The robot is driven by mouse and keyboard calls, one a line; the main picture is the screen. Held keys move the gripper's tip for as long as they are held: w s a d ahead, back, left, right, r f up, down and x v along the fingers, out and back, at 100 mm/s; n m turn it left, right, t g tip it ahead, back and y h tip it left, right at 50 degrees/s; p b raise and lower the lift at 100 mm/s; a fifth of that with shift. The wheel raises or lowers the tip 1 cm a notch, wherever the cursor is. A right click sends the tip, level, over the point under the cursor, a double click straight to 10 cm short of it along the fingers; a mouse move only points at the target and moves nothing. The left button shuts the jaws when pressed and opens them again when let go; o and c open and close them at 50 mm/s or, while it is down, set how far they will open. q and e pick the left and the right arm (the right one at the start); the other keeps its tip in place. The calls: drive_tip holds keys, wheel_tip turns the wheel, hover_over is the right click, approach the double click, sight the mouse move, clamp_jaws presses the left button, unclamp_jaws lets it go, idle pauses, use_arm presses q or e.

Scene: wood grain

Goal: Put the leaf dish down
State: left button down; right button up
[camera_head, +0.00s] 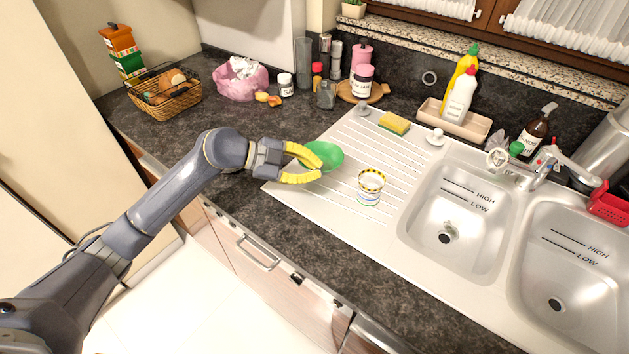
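The leaf dish (327,156) is green and shallow, at the left end of the white ribbed drainboard (335,187). My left gripper (311,168) has yellow fingers spread around the near left side of the dish. One finger lies across its upper left edge and the other along its lower edge. I cannot tell whether the fingers press on the dish, or whether the dish rests on the board or hangs just above it. My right gripper is not in view.
A small cup with a yellow and black rim (370,186) stands on the drainboard to the right of the dish. A yellow sponge (394,124) lies at the back. Two sink basins (456,222) are at the right. The drainboard between dish and sponge is clear.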

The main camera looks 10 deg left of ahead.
use_arm(q)
drive_tip(key=shift+f, duration=2.15)
drive_tip(key=c, duration=1.6)
unclamp_jaws()
drive_tip(key=v, duration=1.2)
